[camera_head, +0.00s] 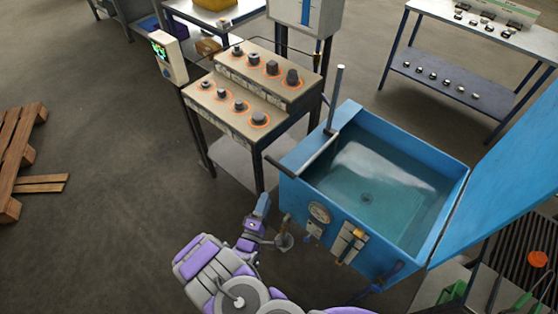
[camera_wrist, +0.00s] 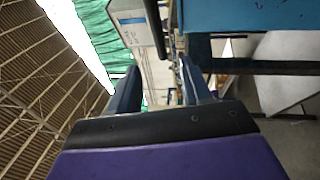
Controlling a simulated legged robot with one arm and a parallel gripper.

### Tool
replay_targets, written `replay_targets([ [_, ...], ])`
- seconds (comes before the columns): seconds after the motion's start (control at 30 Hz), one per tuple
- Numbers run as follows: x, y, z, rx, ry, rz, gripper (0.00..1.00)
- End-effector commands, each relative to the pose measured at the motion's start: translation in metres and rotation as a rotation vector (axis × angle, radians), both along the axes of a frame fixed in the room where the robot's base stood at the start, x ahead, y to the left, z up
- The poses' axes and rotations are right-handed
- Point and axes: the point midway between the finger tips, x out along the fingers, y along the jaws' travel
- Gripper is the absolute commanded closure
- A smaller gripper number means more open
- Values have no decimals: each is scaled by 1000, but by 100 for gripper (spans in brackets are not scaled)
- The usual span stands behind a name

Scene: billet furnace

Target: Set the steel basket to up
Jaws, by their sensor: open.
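The blue tank (camera_head: 300,200) stands right of centre in the head view, holding clear greenish water (camera_head: 375,190). I cannot make out a steel basket in the water. A dark lever bar (camera_head: 318,153) slants across the tank's left rim, near an upright grey post (camera_head: 336,98). My gripper (camera_head: 262,207) is left of the tank's front-left corner, below the lever's outer end and apart from it. In the wrist view my gripper (camera_wrist: 157,80) has its two blue fingers spread, with nothing seen between them. A blue surface (camera_wrist: 250,15) shows at the upper right there.
The tank's lid (camera_head: 510,170) stands open at the right. A gauge (camera_head: 319,212) and fittings are on the tank's front. A stepped bench with several dark weights (camera_head: 235,115) stands behind left. A wooden pallet (camera_head: 18,150) lies far left.

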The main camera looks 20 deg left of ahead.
Motion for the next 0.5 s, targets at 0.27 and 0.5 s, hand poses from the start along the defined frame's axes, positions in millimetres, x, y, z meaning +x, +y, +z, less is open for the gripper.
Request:
replay_targets([
  [0.27, 26, -1, 5, -5, -8, -4, 52],
  [0.5, 72, 0, 13, -2, -6, -4, 52],
])
